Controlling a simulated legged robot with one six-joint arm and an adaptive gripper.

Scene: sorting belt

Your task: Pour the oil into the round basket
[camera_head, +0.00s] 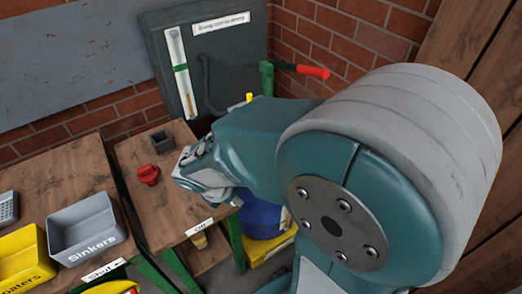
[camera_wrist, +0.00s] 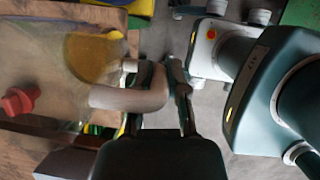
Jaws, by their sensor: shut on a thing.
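My gripper (camera_head: 203,172) is over the wooden side table in the head view, largely behind my arm. In the wrist view its fingers (camera_wrist: 160,105) are shut around a tan, bent handle (camera_wrist: 132,98). The handle joins a clear vessel at the left of that view, with amber oil (camera_wrist: 95,55) showing inside. The vessel's outline is faint, and I cannot tell its exact tilt. A label reading "Oil" (camera_head: 199,227) is on the side table's front edge. I cannot make out a round basket in either view.
A red part (camera_head: 148,175) and a small dark box (camera_head: 161,142) sit on the side table. A grey "Sinkers" bin (camera_head: 85,226) and a yellow bin (camera_head: 24,260) stand at left. A blue drum (camera_head: 262,215) is beyond the table. A green stand with a red-handled lever (camera_head: 300,70) stands behind.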

